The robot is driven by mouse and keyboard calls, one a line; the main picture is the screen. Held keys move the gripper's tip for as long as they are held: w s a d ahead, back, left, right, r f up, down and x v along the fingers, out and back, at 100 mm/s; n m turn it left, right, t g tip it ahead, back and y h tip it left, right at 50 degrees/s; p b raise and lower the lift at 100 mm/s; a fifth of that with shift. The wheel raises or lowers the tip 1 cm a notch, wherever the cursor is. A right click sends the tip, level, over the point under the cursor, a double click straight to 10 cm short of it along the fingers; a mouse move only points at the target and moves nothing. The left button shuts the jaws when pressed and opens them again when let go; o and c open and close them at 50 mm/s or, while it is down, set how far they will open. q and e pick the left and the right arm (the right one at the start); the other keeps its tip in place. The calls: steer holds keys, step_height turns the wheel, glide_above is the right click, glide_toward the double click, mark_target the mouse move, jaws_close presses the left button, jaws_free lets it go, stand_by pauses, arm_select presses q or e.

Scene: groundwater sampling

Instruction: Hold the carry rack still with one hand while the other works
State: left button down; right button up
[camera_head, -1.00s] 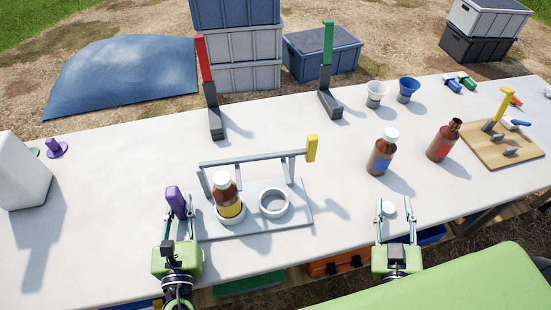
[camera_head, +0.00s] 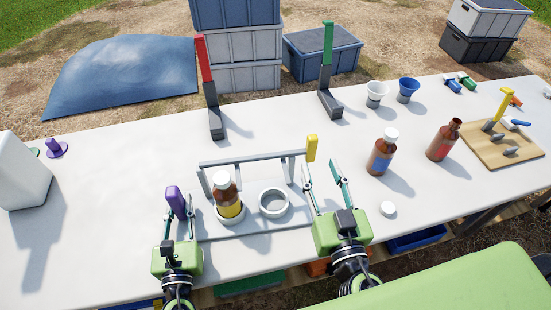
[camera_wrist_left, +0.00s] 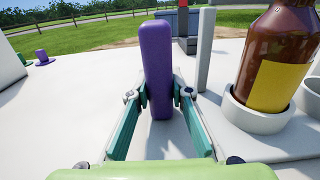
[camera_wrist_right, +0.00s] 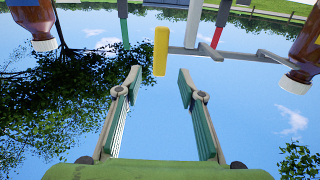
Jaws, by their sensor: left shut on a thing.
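The grey carry rack (camera_head: 255,226) has a crossbar, a purple grip (camera_head: 176,202) on its left and a yellow grip (camera_head: 312,148) at the bar's right end. One ring holds a brown bottle (camera_head: 228,197) with a yellow label and white cap; the other ring (camera_head: 273,203) is empty. My left gripper (camera_head: 178,215) is shut on the purple grip, also clear between its fingers in the left wrist view (camera_wrist_left: 156,70). My right gripper (camera_head: 320,165) is open and empty just in front of the yellow grip, which appears beyond its fingertips in the right wrist view (camera_wrist_right: 161,50).
A blue-labelled bottle (camera_head: 382,155) and an uncapped red-labelled bottle (camera_head: 443,141) stand at right. A white cap (camera_head: 388,208) lies near the front edge. Red (camera_head: 207,85) and green (camera_head: 327,70) handled stands, two funnels (camera_head: 408,90) and a wooden board (camera_head: 500,150) are further back.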

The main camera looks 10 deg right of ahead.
mark_target(314, 149)
steer(key=shift+w+d, duration=0.15)
steer(key=shift+w, duration=1.5)
steer(key=shift+w+d, duration=0.15)
steer(key=shift+w, duration=1.45)
steer(key=c, duration=1)
